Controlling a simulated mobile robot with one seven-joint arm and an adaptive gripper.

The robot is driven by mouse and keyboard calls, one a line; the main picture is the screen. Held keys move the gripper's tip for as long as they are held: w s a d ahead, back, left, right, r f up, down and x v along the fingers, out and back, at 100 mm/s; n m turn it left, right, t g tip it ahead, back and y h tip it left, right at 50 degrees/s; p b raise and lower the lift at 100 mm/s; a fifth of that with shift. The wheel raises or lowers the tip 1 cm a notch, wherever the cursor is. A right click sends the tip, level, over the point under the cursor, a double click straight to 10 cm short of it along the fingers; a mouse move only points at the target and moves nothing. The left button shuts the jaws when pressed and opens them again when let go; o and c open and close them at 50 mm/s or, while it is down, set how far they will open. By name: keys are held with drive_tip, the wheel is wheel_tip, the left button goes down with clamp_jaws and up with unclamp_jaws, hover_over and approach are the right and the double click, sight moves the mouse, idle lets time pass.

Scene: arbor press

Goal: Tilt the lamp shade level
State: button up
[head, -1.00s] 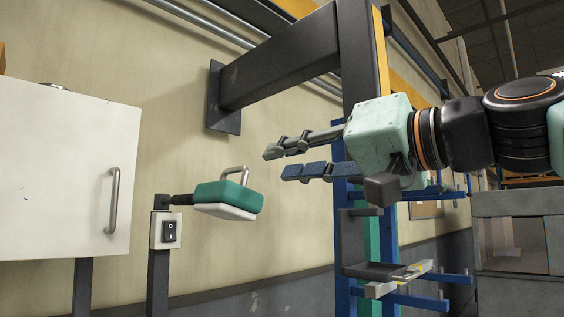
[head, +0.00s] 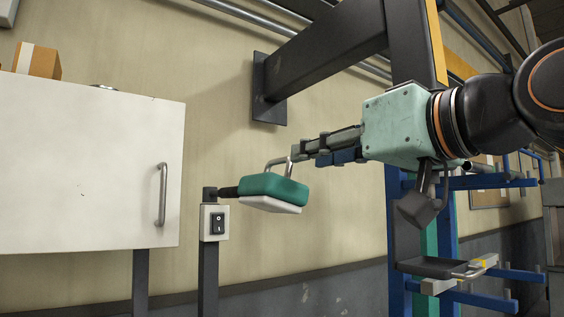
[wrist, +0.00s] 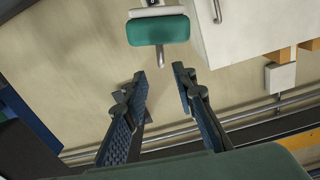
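The lamp shade (head: 274,188) is a green block with a white underside (head: 271,204) and a metal loop handle (head: 279,164) on top. It sits on a short dark arm from a post and slopes slightly down to the right in the head view. My gripper (head: 298,153) is at the handle's upper right there. In the wrist view the shade (wrist: 158,29) is at the top, and its handle (wrist: 161,54) points at the gap between my fingertips (wrist: 161,71). The fingers are apart with nothing between them. Whether a fingertip touches the handle cannot be told.
A switch box (head: 215,223) is on the lamp's post. A white cabinet (head: 85,175) with a bar handle stands at left, a cardboard box (head: 38,61) on it. A dark beam (head: 330,50) juts from the wall above. A blue rack (head: 480,183) stands at right.

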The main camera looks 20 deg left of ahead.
sight(273, 163)
drive_tip(key=p+x, duration=0.2)
drive_tip(key=x, duration=0.7)
drive_tip(key=shift+a+r+p, duration=0.15)
drive_tip(key=shift+a+p, duration=0.1)
drive_tip(key=shift+p, duration=0.05)
drive_tip(key=shift+w+a, duration=0.45)
drive_tip(key=shift+w, duration=0.15)
